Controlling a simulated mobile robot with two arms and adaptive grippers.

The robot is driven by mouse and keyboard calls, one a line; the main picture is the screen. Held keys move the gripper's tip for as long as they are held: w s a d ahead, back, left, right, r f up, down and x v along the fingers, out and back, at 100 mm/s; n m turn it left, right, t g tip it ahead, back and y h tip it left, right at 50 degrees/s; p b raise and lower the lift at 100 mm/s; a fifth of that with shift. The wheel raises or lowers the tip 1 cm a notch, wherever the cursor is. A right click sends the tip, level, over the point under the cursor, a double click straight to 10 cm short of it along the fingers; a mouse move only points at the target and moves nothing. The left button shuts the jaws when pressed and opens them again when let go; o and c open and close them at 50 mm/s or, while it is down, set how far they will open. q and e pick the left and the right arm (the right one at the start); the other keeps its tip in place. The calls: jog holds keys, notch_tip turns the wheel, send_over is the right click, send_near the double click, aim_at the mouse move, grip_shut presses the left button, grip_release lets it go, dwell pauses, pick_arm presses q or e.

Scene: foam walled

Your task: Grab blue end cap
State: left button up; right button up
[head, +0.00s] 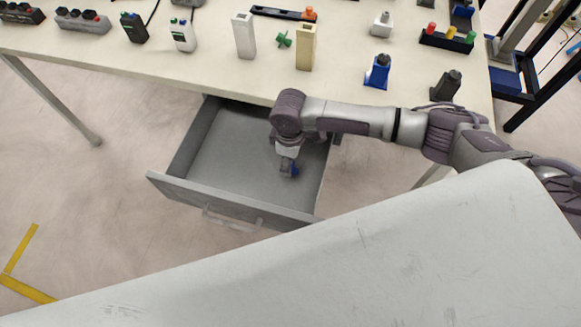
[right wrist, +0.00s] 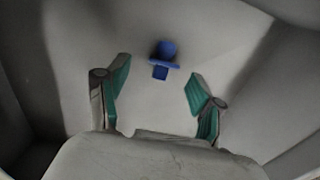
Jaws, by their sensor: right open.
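The blue end cap (head: 294,170) lies in the open grey drawer (head: 225,150), near its right side. In the head view it is mostly hidden behind my right gripper (head: 287,172). In the right wrist view the end cap (right wrist: 163,58) shows whole, with a round knob, a flat flange and a short stub. My right gripper (right wrist: 158,95) is open, with its green-padded fingers apart. The end cap lies ahead of the fingertips, between their lines, and nothing is held. My left gripper does not show.
The drawer walls stand close around my right gripper. The table (head: 130,65) above carries several parts, including a blue block (head: 378,72), a tan block (head: 306,47) and a green piece (head: 284,39). The drawer's left part is clear.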

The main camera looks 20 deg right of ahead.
notch_tip(320, 180, down, 4)
jog(key=shift+s+r, duration=0.1)
jog(key=shift+s, duration=0.05)
jog(key=c, duration=1)
jog(key=shift+r, duration=0.1)
jog(key=shift+c, duration=0.2)
